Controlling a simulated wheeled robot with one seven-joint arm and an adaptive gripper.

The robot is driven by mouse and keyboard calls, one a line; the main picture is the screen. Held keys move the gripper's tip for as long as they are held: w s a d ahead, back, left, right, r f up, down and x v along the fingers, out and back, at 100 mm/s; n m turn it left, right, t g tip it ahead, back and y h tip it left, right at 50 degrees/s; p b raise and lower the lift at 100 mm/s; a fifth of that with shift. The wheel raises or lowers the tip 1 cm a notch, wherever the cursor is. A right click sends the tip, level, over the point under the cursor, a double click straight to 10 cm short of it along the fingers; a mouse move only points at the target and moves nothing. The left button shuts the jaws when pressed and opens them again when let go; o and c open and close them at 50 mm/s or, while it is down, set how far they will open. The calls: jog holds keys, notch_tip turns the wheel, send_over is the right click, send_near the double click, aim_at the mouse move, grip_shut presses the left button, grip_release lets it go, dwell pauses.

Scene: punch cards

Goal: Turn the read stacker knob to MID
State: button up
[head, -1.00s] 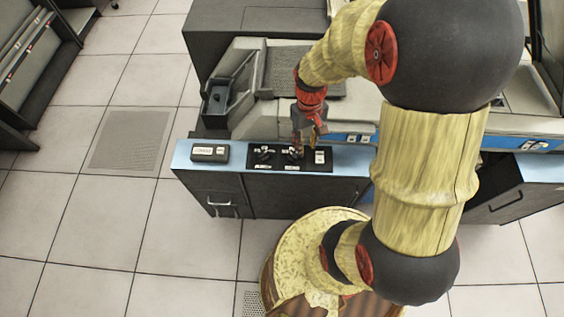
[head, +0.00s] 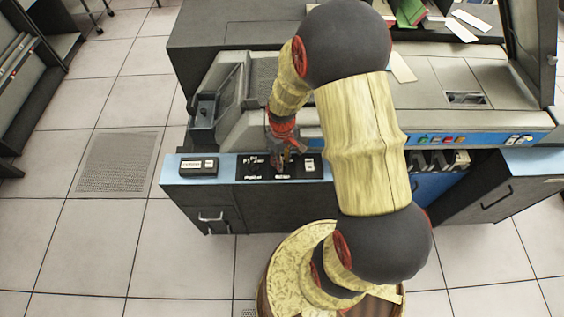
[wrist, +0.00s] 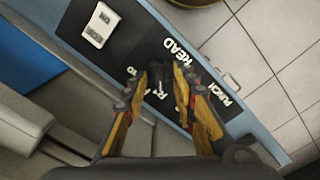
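The black control panel (head: 244,172) sits on the blue-edged ledge of the machine, with white lettering. The read stacker knob (wrist: 160,76) is a small dark shape beside the READ lettering in the wrist view. Its pointer direction is not clear. My gripper (wrist: 163,70) has its two yellow fingers apart, one on each side of the knob, with no clear contact visible. In the head view my gripper (head: 284,166) is low over the panel and hides most of this knob. The punch knob (head: 254,160) is to its left.
A white switch plate (head: 309,165) is right of the knobs, and a dark labelled box (head: 198,165) is on the ledge at left. The grey machine body (head: 240,122) rises behind the panel. Open tiled floor (head: 90,240) is at left.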

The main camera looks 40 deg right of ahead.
jog(key=shift+f, duration=0.3)
jog(key=shift+c, duration=0.4)
grip_shut()
